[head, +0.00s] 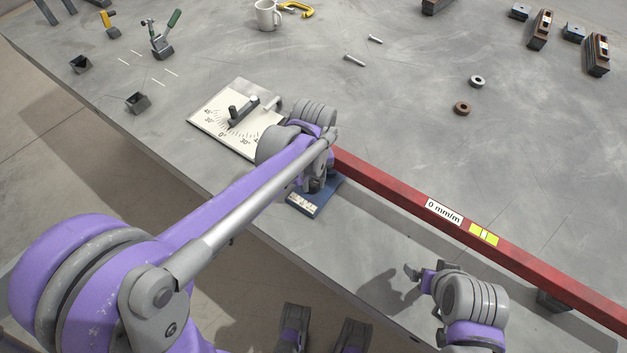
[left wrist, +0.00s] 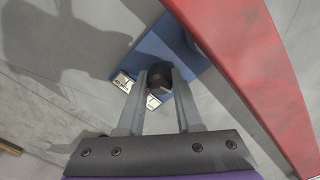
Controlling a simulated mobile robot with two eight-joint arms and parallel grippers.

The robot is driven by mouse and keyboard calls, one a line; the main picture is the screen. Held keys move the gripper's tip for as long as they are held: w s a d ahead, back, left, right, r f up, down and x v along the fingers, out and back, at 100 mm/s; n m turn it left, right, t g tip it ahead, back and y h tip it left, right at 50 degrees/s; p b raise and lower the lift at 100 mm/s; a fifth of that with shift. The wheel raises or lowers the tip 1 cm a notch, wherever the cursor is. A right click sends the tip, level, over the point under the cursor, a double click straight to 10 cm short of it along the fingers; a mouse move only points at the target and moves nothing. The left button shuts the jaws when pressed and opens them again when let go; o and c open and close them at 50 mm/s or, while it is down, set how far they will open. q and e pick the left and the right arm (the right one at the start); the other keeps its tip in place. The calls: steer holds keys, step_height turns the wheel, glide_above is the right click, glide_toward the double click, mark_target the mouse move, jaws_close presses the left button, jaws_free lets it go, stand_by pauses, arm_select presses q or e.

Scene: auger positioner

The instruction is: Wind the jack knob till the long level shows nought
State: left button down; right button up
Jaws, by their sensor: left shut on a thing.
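The long level is a red beam (head: 400,195) running from the middle to the right edge in the head view. It carries a "0 mm/m" label (head: 444,211) and a yellow vial (head: 484,234); the bubble is too small to read surely. Its left end sits above the blue jack (head: 318,203), partly hidden by my left arm. In the left wrist view, my left gripper (left wrist: 160,82) is shut on the dark round jack knob (left wrist: 159,72), one finger on each side. My right gripper (head: 424,275) is near the table's front edge, apart from the level; its finger gap is unclear.
A dial plate (head: 212,132) with a pointer lies just behind my left gripper. A block (head: 553,300) stands under the level's right part. A mug (head: 267,14), a yellow clamp (head: 298,9), bolts and rings lie farther back. The table between is clear.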

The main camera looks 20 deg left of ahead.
arm_select(q)
steer(key=shift+m, duration=0.3)
steer(key=c, duration=0.6)
jaws_free()
step_height(320, 180, up, 11)
steer(key=shift+f+p, duration=0.1)
steer(key=shift+p, duration=0.6)
arm_select(e)
steer(key=shift+w+r, duration=0.1)
steer(key=shift+r, duration=0.6)
arm_select(q)
steer(key=s+a+n+t+p, duration=0.1)
steer(key=s+n, duration=0.3)
steer(key=n, duration=0.6)
steer(key=s+a+n+t+p, duration=0.2)
steer(key=s+n, duration=0.3)
steer(key=n, duration=0.5)
steer(key=s+a+n+t+p, duration=0.2)
steer(key=s+n, duration=0.3)
steer(key=n, duration=0.5)
steer(key=shift+a+f+n+p, duration=0.3)
steer(key=shift+a+f+p, duration=0.1)
steer(key=shift+a+p, duration=0.25)
arm_select(e)
step_height(320, 180, up, 7)
steer(key=w, duration=0.1)
steer(key=shift+w, duration=0.3)
